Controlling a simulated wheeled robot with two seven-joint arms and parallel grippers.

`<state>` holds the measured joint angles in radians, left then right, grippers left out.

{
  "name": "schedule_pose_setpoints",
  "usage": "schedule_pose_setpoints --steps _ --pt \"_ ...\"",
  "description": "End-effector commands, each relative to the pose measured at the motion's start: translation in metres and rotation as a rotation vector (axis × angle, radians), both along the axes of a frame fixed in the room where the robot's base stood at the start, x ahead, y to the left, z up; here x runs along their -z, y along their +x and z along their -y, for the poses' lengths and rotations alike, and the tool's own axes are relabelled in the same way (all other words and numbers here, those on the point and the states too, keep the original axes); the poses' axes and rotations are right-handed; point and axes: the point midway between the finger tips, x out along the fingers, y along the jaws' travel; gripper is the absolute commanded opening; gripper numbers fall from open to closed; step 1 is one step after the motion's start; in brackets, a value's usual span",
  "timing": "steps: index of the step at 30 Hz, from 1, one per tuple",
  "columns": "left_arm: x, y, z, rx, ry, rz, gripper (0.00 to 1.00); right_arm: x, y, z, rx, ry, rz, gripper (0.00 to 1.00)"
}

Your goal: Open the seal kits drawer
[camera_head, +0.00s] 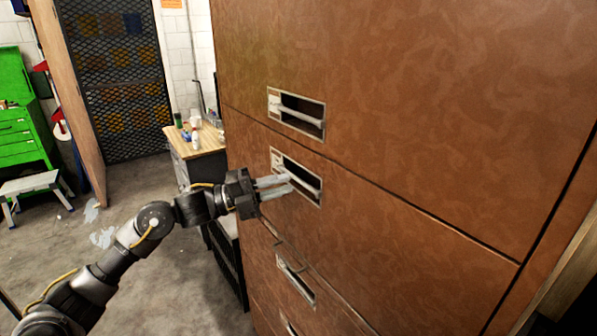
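A tall brown metal cabinet (420,130) with several drawers fills the right of the view. Each visible drawer has a recessed pull with a metal bar. The labels are too small to read, so I cannot tell which drawer is the seal kits one. My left gripper (290,183) is in front of the second visible pull (304,173) from the top. Its two pale fingers are apart, with the tips at the recess. I cannot tell whether they touch the bar. The drawer fronts look flush and shut. My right gripper is not in view.
Another pull (297,112) is above the gripper and another (296,279) below. A wood-topped bench (205,140) with small bottles stands behind. A green tool chest (18,135) and a step stool (30,184) are at far left. The floor (130,200) between is mostly open.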

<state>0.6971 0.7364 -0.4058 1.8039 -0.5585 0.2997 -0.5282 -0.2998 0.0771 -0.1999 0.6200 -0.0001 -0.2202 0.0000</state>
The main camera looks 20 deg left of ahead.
Motion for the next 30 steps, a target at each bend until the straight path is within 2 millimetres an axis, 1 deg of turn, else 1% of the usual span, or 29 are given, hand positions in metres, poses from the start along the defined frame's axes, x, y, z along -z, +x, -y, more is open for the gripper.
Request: schedule_pose_setpoints --steps 1,6,9,12,20,24,25,30 --pt "-0.007 0.005 0.008 0.0 -0.003 0.001 0.19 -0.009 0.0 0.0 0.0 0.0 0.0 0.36" --pt "-0.009 0.015 0.029 -0.001 -0.002 0.0 0.19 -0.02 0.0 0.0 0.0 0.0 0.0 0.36" --pt "-0.009 0.019 0.036 -0.001 -0.001 -0.001 0.19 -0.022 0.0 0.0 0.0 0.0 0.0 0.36" --pt "-0.009 0.021 0.039 -0.002 0.0 0.0 0.19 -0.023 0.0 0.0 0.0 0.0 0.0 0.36" --pt "-0.008 0.021 0.04 -0.002 0.0 0.0 0.19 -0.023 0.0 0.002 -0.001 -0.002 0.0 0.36" --pt "-0.008 0.021 0.04 -0.002 0.0 0.0 0.02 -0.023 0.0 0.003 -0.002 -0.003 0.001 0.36" --pt "-0.008 0.021 0.04 -0.002 0.0 0.0 0.0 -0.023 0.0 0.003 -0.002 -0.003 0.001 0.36" --pt "-0.008 0.021 0.04 -0.002 0.0 0.0 0.0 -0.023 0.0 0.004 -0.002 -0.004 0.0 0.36"
